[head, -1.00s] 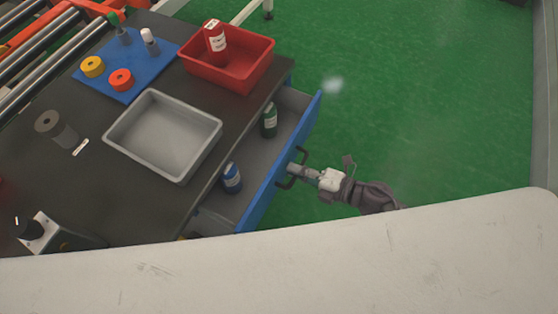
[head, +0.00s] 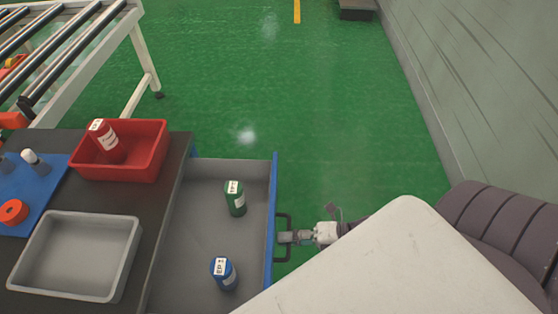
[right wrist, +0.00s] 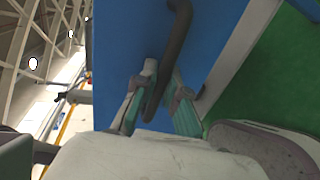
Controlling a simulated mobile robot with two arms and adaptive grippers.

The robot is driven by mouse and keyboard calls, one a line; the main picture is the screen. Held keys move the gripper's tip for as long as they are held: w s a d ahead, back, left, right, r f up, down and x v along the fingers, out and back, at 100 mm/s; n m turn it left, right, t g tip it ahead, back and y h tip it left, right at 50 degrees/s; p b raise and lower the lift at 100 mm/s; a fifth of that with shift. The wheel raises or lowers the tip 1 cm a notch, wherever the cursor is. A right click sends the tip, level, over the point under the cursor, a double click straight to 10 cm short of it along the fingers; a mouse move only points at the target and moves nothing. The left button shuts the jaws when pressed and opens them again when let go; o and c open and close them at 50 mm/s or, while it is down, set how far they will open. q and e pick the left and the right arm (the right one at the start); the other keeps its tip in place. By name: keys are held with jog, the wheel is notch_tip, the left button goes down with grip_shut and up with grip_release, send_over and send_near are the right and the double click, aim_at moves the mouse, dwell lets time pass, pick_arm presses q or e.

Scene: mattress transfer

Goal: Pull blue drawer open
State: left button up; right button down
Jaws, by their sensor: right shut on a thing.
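The blue drawer (head: 273,185) stands well open to the right of the dark table, its grey inside showing. A green bottle (head: 235,198) and a blue bottle (head: 223,273) stand in it. My right gripper (head: 284,237) is shut on the dark drawer handle (head: 289,220) on the blue front. In the right wrist view the fingers (right wrist: 152,100) are on both sides of the dark handle (right wrist: 178,40), against the blue front (right wrist: 120,45). My left gripper is not in view.
On the table (head: 150,203) are a red bin (head: 150,165) with a red bottle, a grey tray (head: 125,275) and a blue mat (head: 45,200). A roller conveyor (head: 75,60) stands at the back left. Green floor (head: 330,110) is clear up to the right wall (head: 480,90).

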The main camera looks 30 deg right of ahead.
jog(key=shift+d, duration=0.1)
dwell(0.3)
jog(key=c, duration=1.2)
grip_release()
jog(key=shift+s, duration=0.1)
jog(key=v, duration=1.2)
